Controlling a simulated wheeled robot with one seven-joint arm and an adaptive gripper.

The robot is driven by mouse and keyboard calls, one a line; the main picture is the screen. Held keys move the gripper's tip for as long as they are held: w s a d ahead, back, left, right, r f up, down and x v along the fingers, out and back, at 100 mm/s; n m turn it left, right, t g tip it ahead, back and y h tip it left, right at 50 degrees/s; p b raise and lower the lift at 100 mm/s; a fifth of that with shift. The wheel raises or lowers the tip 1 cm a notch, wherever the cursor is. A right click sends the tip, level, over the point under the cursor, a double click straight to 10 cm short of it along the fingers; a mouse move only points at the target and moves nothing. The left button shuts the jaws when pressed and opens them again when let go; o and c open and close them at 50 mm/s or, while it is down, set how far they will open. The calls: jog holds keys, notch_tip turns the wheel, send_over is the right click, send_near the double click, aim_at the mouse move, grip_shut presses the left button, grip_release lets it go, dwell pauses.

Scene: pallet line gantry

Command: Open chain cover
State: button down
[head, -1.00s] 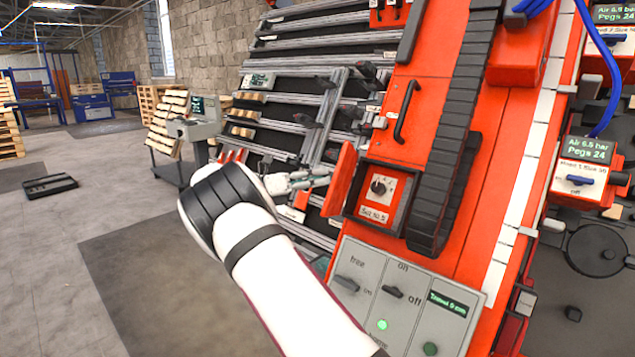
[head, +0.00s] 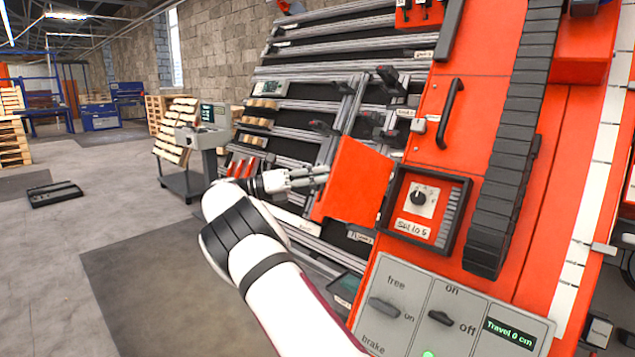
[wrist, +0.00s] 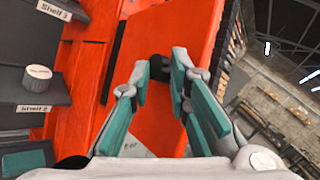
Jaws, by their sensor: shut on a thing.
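The chain cover appears to be the orange flap (head: 352,182), hinged beside a dark-framed recess on the orange machine; no label on it is readable. It stands swung out to the left in the head view, with the recess (head: 427,210) uncovered. In the wrist view an orange panel (wrist: 160,115), seemingly this flap, lies behind the fingers. My gripper (head: 318,176) is at the flap's outer left part. In the wrist view my gripper (wrist: 165,75) has its teal-padded fingers around a small black knob (wrist: 160,67), shut on it. The exact finger contact is partly hidden.
The recess holds a dial (head: 419,197) above a label. A black handle (head: 451,113) and black chain track (head: 520,130) lie to the right. A grey switch panel (head: 455,315) is below. Rails stand behind the flap. Open floor (head: 50,270) lies left.

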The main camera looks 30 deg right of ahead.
aim_at(359, 185)
jog(key=shift+s+d+f+g, duration=0.1)
jog(key=shift+d+f+g, duration=0.05)
jog(key=shift+d+f, duration=0.35)
jog(key=shift+s+d+f+g, duration=0.15)
jog(key=shift+d+f, duration=0.1)
jog(key=shift+d, duration=0.35)
jog(key=shift+w, duration=0.1)
jog(key=c, duration=1.8)
grip_release()
jog(key=o, duration=0.6)
jog(key=shift+d, duration=0.3)
jog(key=shift+r, duration=0.15)
jog(key=shift+a+r, duration=0.15)
jog(key=shift+c, duration=0.8)
jog(key=shift+a, duration=0.1)
